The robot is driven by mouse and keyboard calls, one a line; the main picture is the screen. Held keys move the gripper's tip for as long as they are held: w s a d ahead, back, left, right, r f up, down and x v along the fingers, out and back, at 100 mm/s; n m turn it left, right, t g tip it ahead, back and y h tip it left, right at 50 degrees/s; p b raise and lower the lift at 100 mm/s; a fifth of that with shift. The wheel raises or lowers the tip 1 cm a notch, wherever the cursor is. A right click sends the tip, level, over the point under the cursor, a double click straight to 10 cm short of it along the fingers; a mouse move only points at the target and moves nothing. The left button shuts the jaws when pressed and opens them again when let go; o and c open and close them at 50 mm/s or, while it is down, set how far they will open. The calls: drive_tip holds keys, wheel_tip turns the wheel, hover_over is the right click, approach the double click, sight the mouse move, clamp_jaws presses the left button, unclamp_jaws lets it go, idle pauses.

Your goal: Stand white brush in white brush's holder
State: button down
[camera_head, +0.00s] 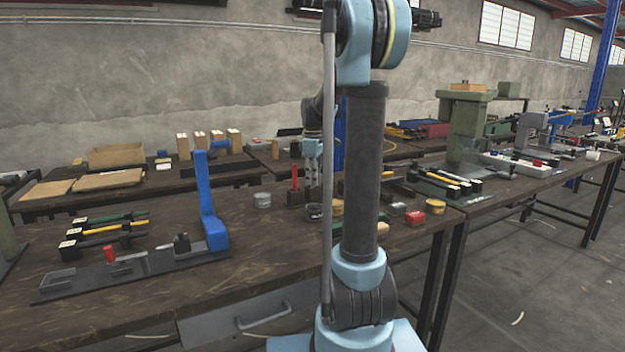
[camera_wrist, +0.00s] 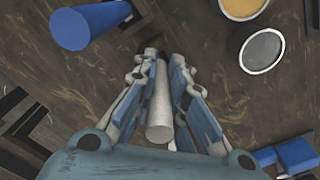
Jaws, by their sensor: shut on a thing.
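The white brush (camera_wrist: 160,115) shows in the wrist view as a pale cylinder lengthwise between my gripper's fingers. My gripper (camera_wrist: 161,58) is shut on it, above the dark table. In the head view my gripper (camera_head: 312,158) points down over the workbench, partly behind my arm; the brush cannot be made out there. Dark blocks (camera_head: 296,197) stand on the bench below it, with a red upright piece (camera_head: 294,177) at one of them. I cannot tell which thing is the white brush's holder.
A blue cylinder (camera_wrist: 85,25) is at upper left of the wrist view. A grey-topped tin (camera_wrist: 262,50) and a yellow-topped tin (camera_wrist: 243,8) are at upper right. In the head view a blue press (camera_head: 210,205) stands left on the workbench (camera_head: 190,290).

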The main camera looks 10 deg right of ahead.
drive_tip(key=c, duration=1.5)
unclamp_jaws()
drive_tip(key=shift+c, duration=0.2)
drive_tip(key=shift+r, duration=0.1)
